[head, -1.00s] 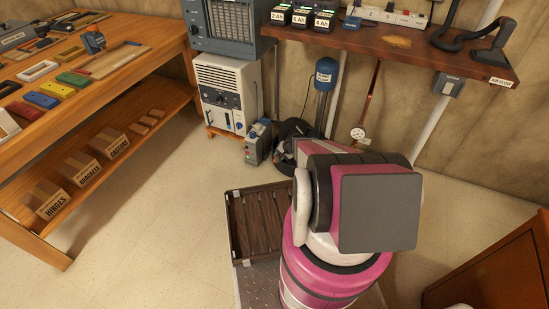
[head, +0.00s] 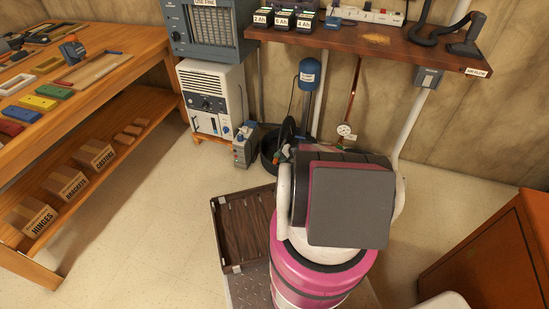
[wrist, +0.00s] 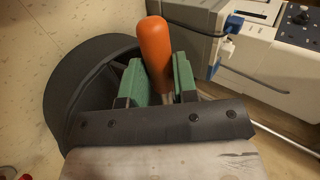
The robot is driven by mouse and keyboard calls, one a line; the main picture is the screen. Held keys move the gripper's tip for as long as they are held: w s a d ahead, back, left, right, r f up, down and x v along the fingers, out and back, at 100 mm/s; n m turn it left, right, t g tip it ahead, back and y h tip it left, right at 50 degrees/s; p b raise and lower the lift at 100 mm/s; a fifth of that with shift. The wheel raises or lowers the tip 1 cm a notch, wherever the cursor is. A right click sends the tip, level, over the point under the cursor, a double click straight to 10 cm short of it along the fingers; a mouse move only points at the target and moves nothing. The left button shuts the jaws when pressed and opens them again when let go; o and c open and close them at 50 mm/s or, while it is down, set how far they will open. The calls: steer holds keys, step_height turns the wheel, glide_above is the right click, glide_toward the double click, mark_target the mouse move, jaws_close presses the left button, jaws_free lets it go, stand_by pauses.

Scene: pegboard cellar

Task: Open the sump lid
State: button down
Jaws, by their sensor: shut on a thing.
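In the wrist view, my gripper (wrist: 157,84) has green-padded fingers shut on an orange handle (wrist: 155,45). The handle stands up between the pads, with a metal shank below it. A black round sump part (wrist: 80,85) curves around the left of the gripper. Its edge is thick and its inside dark; I cannot tell lid from basin. In the head view, the black sump (head: 268,158) sits on the floor by the wall, below a blue-topped pump column (head: 309,75). My arm hides the gripper and part of the sump there.
A grey box (head: 245,146) and a white dehumidifier-like unit (head: 212,95) stand left of the sump. A dark slatted tray (head: 245,228) lies by my base. A workbench (head: 150,60) is at left, an orange-brown cabinet (head: 485,250) at right. The left floor is clear.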

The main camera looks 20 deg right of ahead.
steer(key=shift+s+d+f, duration=0.4)
steer(key=shift+d, duration=0.2)
steer(key=shift+s+d+f, duration=0.35)
steer(key=shift+d+f, duration=0.05)
steer(key=shift+d, duration=0.15)
steer(key=c, duration=0.9)
jaws_free()
steer(key=shift+r, duration=0.1)
steer(key=v, duration=1)
steer(key=shift+d+r, duration=0.3)
steer(key=shift+s, duration=0.15)
